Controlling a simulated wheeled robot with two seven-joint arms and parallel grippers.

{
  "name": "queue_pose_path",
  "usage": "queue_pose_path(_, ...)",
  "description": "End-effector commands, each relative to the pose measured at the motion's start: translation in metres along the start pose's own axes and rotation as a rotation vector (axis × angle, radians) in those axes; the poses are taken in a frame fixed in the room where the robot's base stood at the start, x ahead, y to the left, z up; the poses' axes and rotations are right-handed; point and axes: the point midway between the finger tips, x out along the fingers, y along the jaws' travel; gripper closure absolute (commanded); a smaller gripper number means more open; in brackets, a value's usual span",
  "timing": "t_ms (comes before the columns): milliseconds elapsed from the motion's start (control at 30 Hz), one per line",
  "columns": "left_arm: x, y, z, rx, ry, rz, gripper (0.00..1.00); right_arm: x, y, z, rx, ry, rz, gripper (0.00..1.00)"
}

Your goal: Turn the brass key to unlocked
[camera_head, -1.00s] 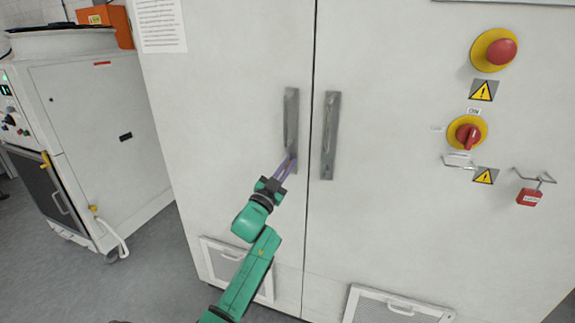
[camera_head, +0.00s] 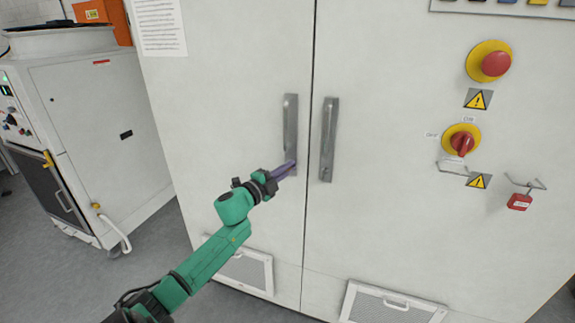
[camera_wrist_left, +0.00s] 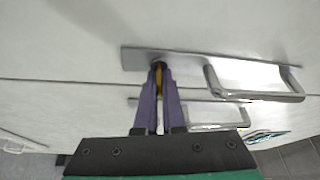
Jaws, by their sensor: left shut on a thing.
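The brass key (camera_wrist_left: 159,82) shows as a thin golden sliver in the left wrist view, between the purple fingers of my left gripper (camera_wrist_left: 160,68). It sits at one end of the grey handle plate (camera_wrist_left: 185,60). In the head view my left gripper (camera_head: 292,165) is at the bottom of the left door's handle plate (camera_head: 290,115), shut on the key. The fingers hide most of the key, so its turn angle cannot be read. My right gripper is not in view.
The right door's handle (camera_head: 329,135) stands close beside the gripper. A red rotary switch (camera_head: 461,145), an emergency stop button (camera_head: 496,64) and a red padlock (camera_head: 519,202) are on the right door. A white machine (camera_head: 95,120) stands at left.

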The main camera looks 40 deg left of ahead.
Motion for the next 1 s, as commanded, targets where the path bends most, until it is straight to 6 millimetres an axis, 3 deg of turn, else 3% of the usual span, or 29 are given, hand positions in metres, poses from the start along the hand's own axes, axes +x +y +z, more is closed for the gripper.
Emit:
queue_pose_path(400,0.0,0.0,0.001,0.192,-0.002,0.082,1.0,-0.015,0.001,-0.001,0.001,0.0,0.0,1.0)
queue_pose_path(967,0.0,0.002,0.001,0.22,-0.002,0.092,1.0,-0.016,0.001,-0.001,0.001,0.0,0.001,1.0)
queue_pose_path(1000,0.0,0.002,0.001,0.219,-0.002,0.092,0.78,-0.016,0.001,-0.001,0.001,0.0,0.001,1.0)
